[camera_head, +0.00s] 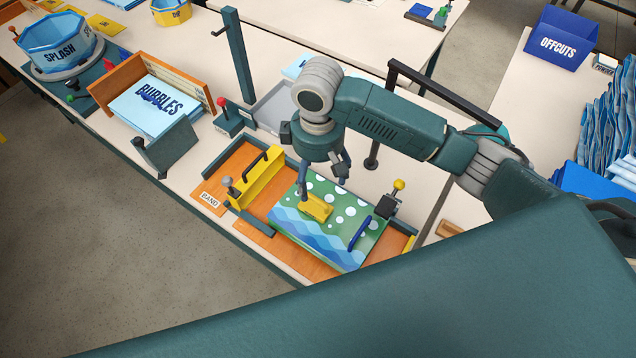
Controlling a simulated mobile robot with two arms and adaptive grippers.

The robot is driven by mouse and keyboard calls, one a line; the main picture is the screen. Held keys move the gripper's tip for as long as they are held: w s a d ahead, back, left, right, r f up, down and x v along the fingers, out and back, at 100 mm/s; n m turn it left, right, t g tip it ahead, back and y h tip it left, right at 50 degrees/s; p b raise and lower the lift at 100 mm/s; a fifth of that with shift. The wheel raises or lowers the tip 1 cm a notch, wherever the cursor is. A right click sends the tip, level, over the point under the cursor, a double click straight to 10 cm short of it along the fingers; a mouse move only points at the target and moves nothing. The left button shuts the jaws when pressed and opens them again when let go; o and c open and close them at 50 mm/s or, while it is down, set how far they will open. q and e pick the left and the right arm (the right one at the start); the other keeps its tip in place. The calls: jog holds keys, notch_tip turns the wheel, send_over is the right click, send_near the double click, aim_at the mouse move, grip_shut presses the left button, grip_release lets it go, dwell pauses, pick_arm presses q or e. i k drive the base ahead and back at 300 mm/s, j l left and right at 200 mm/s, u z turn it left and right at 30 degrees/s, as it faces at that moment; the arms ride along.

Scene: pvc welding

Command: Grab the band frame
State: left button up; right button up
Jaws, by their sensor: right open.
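The station labelled BAND (210,200) has an orange-brown wooden base. A yellow frame piece with a black handle (258,178) stands upright along its left side. A green and blue panel with white dots (335,225) lies to the right of it, with a yellow block (316,207) and a blue handle (360,233) on top. My right gripper (325,186) points down over the panel's far part, just behind the yellow block. Its fingers are spread with nothing seen between them; whether they touch the panel I cannot tell. My left gripper is out of view.
A lever with a yellow knob (398,187) stands right of the panel. A teal post (238,55) and a black rail (440,90) rise behind. A wooden tray with BUBBLES sheets (155,105) is left. A blue OFFCUTS bin (558,40) is at the back right.

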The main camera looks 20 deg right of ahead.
aim_at(268, 164)
jog(key=k, duration=1.5)
